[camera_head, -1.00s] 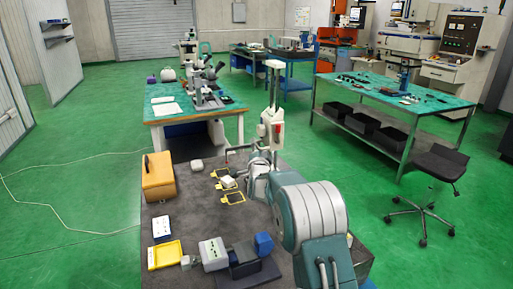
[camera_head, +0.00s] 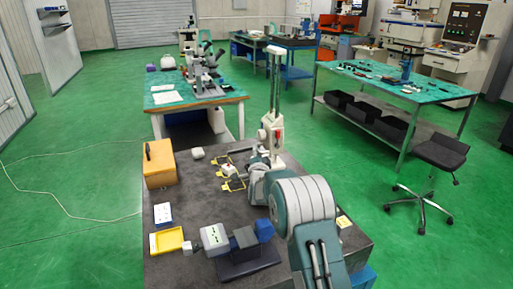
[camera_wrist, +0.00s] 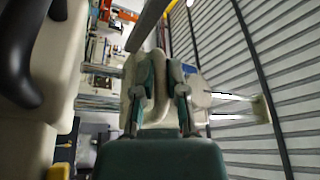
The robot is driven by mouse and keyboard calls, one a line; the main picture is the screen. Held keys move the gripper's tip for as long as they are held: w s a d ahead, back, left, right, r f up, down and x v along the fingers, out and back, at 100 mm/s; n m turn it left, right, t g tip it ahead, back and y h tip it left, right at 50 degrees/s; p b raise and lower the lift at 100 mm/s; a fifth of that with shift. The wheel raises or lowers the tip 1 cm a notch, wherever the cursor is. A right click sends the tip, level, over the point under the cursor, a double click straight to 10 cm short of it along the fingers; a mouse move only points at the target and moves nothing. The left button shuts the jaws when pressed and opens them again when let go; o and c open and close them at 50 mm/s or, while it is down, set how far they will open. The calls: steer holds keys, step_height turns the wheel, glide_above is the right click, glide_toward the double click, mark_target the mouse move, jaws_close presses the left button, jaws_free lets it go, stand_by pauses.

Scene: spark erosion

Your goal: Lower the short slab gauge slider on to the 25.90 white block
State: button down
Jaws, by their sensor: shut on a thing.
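A tall gauge with a pale column (camera_head: 276,90) and a cream slider body (camera_head: 271,133) with a red mark stands at the far right of the dark table. My gripper is mostly hidden behind my arm in the head view, close to the gauge's lower part. In the wrist view my gripper (camera_wrist: 160,92) has its teal fingers shut on a cream part, seemingly the gauge slider (camera_wrist: 158,105). A small white block (camera_head: 229,170) lies among yellow-edged frames left of the gauge. Its label is too small to read, and I cannot tell whether the slider touches it.
An orange box (camera_head: 159,166) stands at the table's left. A yellow tray (camera_head: 168,240), a white block with dark dots (camera_head: 214,238) and a dark blue fixture (camera_head: 247,258) are at the front. A small white item (camera_head: 197,153) lies further back.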

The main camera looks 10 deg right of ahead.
steer(key=shift+f, duration=0.45)
steer(key=c, duration=0.7)
jaws_free()
steer(key=shift+f, duration=0.1)
steer(key=shift+d, duration=0.1)
steer(key=shift+r, duration=0.2)
steer(key=shift+s, duration=0.1)
